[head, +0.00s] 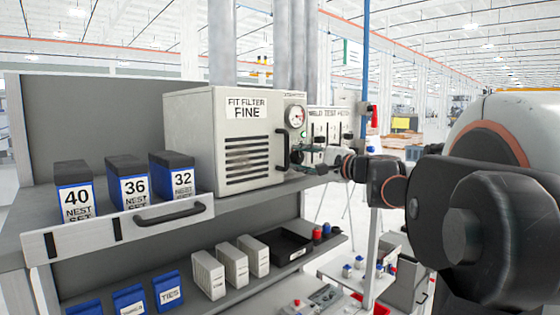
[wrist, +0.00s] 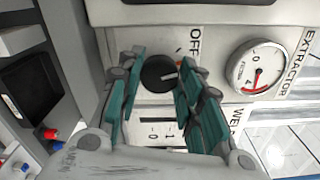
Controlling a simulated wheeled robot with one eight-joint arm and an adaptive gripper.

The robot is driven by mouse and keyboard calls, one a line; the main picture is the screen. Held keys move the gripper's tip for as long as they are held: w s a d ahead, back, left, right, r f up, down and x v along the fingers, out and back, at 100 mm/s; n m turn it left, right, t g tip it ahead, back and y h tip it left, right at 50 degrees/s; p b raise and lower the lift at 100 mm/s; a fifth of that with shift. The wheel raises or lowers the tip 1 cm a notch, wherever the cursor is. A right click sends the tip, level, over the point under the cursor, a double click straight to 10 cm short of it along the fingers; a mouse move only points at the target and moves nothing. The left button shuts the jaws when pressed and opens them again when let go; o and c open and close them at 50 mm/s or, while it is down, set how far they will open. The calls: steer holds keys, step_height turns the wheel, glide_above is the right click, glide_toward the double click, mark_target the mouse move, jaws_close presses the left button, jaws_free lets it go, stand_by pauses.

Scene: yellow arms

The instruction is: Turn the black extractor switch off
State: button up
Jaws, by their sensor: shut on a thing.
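The black extractor switch (wrist: 158,72) is a round knob with a pale pointer line, seen in the wrist view between my fingers. The word OFF is printed beside it, and a dial gauge (wrist: 256,67) marked EXTRACTOR is to its right. My gripper (wrist: 160,88) has its green-padded fingers on either side of the knob and is shut on it. In the head view my gripper (head: 326,158) reaches the end of the white FIT FILTER box (head: 200,125), below the gauge (head: 296,116). The switch is not clear there.
The white box has a black handle (head: 282,150) close to my gripper. A WELD TEST unit (head: 330,116) stands behind. Blue nest-set boxes (head: 128,185) stand on the shelf to the left. A lower shelf holds pale boxes (head: 208,275) and a black tray (head: 283,246).

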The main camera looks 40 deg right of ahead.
steer(key=n, duration=0.5)
steer(key=shift+f+n, duration=0.1)
steer(key=shift+n, duration=0.3)
stand_by(0.4)
steer(key=o, duration=1.1)
steer(key=shift+c, duration=0.2)
